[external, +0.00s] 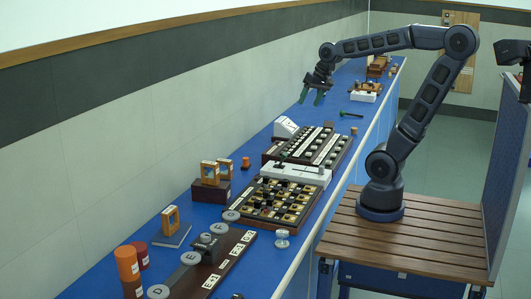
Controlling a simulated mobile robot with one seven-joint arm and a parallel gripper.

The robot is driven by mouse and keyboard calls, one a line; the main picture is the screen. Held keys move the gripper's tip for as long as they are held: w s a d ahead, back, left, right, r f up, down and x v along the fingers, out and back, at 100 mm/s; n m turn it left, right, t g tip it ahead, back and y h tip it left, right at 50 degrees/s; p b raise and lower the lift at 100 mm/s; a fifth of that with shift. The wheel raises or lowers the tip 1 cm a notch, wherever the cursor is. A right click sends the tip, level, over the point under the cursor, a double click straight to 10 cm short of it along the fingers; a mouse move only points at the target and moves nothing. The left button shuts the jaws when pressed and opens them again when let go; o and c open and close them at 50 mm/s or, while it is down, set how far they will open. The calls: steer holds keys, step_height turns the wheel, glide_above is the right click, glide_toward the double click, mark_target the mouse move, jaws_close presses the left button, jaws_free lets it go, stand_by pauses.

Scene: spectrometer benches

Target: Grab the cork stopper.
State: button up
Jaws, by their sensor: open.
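A small tan-brown piece (354,130) that looks like the cork stopper stands on the blue bench top near its right edge. It is too small to be sure. My gripper (311,96) points down with its two green-tipped fingers apart and nothing between them. It is above the far part of the bench, to the left of the tan piece in the picture and clear of it.
A dark green tool (350,115) lies just behind the tan piece. A white block (285,127) and a slotted rack (320,146) stand nearby. An orange-brown cylinder (246,162) stands by the wall. Blue bench (335,106) is bare below my gripper.

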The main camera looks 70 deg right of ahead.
steer(key=w+d+f+m, duration=0.1)
steer(key=w+d+m, duration=0.35)
steer(key=d, duration=0.45)
steer(key=w+d+f+m, duration=0.1)
steer(key=w+d+m, duration=0.4)
steer(key=d, duration=0.5)
steer(key=w+d+f+m, duration=0.2)
steer(key=w+d+m, duration=0.1)
steer(key=d+m, duration=0.5)
steer(key=m+g+h, duration=0.2)
steer(key=m+h, duration=0.2)
steer(key=m, duration=1.8)
glide_toward(354, 128)
steer(key=shift+n, duration=0.25)
steer(key=x, duration=0.4)
steer(key=shift+s+a+f, duration=0.15)
steer(key=shift+s+f, duration=0.15)
steer(key=shift+f, duration=0.05)
steer(key=shift+w+x, duration=0.2)
steer(key=shift+x, duration=2.55)
steer(key=shift+r, duration=0.15)
steer(key=c, duration=1)
